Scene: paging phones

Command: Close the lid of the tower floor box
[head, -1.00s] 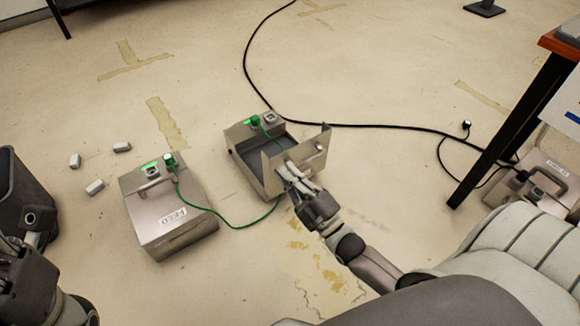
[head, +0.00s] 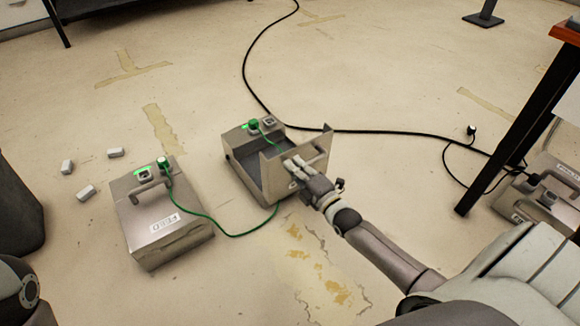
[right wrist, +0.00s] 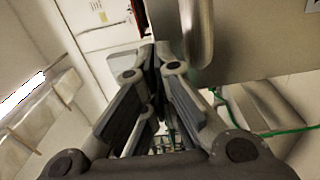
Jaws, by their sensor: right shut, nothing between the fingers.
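The open floor box (head: 247,180) stands on the floor in the middle of the head view, a grey metal box with a green-lit socket at its back. Its lid (head: 316,153) stands up along the right side, leaving the inside open. My right gripper (head: 293,163) is shut and empty, at the lid's outer, right-hand face; whether it touches cannot be told. In the right wrist view the shut fingers (right wrist: 158,55) point up beside the lid (right wrist: 265,35) and its curved handle (right wrist: 200,38). My left gripper is out of view; only part of that arm shows at lower left.
A closed, labelled box (head: 150,232) stands left, joined by a green cable (head: 220,233) to the open box. Another grey box (head: 540,195) sits right, by a black table leg (head: 510,140). A black cable (head: 380,131) crosses behind. Small white blocks (head: 86,192) lie left.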

